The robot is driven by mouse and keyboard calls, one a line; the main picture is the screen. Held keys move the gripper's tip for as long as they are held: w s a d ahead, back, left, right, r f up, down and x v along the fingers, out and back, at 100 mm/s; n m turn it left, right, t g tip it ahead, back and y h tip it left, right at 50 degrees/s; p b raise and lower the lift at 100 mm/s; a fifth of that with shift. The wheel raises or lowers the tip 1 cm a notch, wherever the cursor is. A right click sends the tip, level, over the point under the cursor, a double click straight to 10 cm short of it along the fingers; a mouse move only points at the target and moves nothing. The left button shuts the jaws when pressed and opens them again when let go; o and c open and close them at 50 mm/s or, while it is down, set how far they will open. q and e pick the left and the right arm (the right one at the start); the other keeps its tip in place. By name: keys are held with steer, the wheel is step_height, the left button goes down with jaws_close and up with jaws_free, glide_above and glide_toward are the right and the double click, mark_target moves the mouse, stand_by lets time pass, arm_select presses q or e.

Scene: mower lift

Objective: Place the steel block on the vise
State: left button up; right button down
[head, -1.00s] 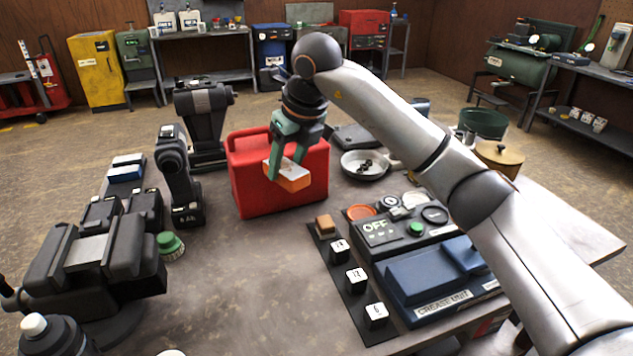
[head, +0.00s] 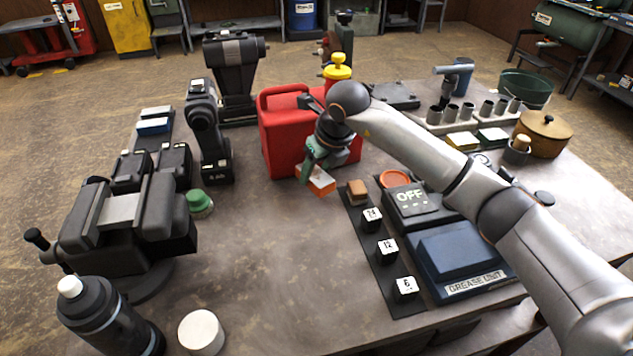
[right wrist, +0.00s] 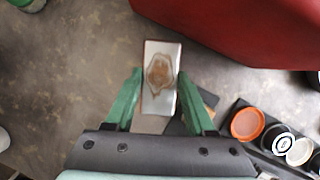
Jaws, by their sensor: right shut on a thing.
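The steel block (head: 318,183) has a pale top and an orange side in the head view. In the right wrist view the block (right wrist: 160,78) shows a light grey face with a brown, rust-like patch. My right gripper (head: 314,172) has green fingers and is shut on it, in front of the red can. The fingers (right wrist: 158,90) grip its two long sides. The dark vise (head: 130,240) stands at the left of the table, with a pale grey surface between its raised sides. The block is well to the right of it. My left gripper is not in view.
The red can (head: 285,135) stands close behind the held block. A black strip (head: 385,262) with numbered cubes and a brown block (head: 357,190) lies to the right. A green-capped item (head: 200,202), a dark bottle (head: 108,320) and a white lid (head: 201,333) are near the vise. The middle table is clear.

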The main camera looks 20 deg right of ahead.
mark_target(316, 184)
steer(key=shift+f, duration=2)
steer(key=c, duration=0.7)
jaws_free()
steer(key=shift+f, duration=0.2)
steer(key=o, duration=0.4)
steer(key=shift+o, duration=0.2)
steer(key=shift+r, duration=0.1)
